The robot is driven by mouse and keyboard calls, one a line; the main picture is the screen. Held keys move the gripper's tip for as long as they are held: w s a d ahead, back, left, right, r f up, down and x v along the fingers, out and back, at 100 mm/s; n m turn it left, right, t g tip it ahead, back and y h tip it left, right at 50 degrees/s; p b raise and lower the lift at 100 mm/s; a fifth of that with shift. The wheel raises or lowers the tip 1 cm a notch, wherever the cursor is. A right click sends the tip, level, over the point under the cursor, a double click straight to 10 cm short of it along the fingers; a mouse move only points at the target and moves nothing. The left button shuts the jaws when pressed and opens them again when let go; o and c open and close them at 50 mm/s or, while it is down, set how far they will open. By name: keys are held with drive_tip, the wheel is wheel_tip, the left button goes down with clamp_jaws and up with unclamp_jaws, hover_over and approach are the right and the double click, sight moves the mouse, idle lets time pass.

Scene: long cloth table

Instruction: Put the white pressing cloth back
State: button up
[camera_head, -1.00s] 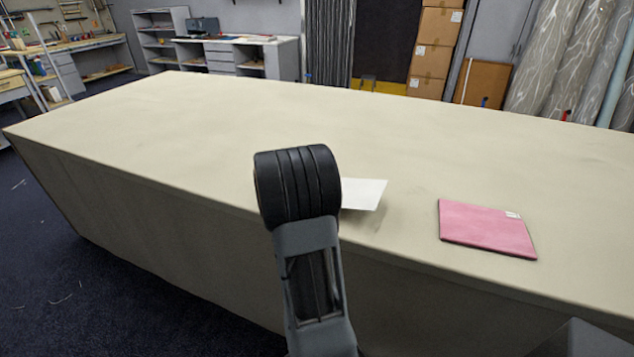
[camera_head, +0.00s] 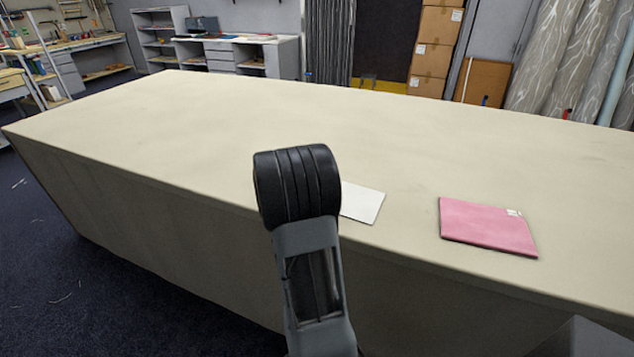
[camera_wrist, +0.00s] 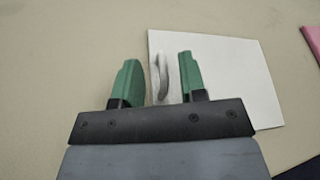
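The white pressing cloth (camera_head: 363,204) lies flat on the table near its front edge, partly hidden behind my arm in the head view. In the wrist view the white cloth (camera_wrist: 232,82) lies beneath and to the right of my gripper. My gripper (camera_wrist: 157,62) has its two green fingers apart, over the cloth's left edge. A small grey-white raised fold or tab shows between the fingers, and neither finger visibly presses on it. The gripper's fingers are hidden behind my arm in the head view.
A pink folded cloth (camera_head: 487,227) with a small white label lies on the table to the right of the white cloth. The long cloth-covered table (camera_head: 230,125) is otherwise clear. Boxes, fabric rolls and shelves stand beyond it.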

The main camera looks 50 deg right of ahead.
drive_tip(key=v, duration=1.3)
drive_tip(key=shift+a+r+p, duration=0.1)
drive_tip(key=shift+a+p, duration=0.2)
drive_tip(key=shift+p, duration=0.05)
drive_tip(key=shift+m, duration=0.7)
drive_tip(key=s+a+f+m+g+y+p, duration=0.2)
drive_tip(key=s+a+f+m+y, duration=0.3)
drive_tip(key=a+m, duration=0.65)
drive_tip(key=s+a+r+m+t+y+p, duration=0.2)
drive_tip(key=a+r+m+y, duration=0.2)
drive_tip(key=a, duration=0.3)
drive_tip(key=s+a+r+m+t+y+p, duration=0.1)
drive_tip(key=a+r+m+t+y+p, duration=0.1)
drive_tip(key=a+r+m+y, duration=0.3)
drive_tip(key=a+r+m, duration=0.1)
drive_tip(key=a, duration=0.2)
drive_tip(key=shift+s+r+t, duration=0.2)
drive_tip(key=shift+s+t, duration=0.1)
drive_tip(key=shift+s, duration=0.05)
drive_tip(key=shift+m, duration=0.25)
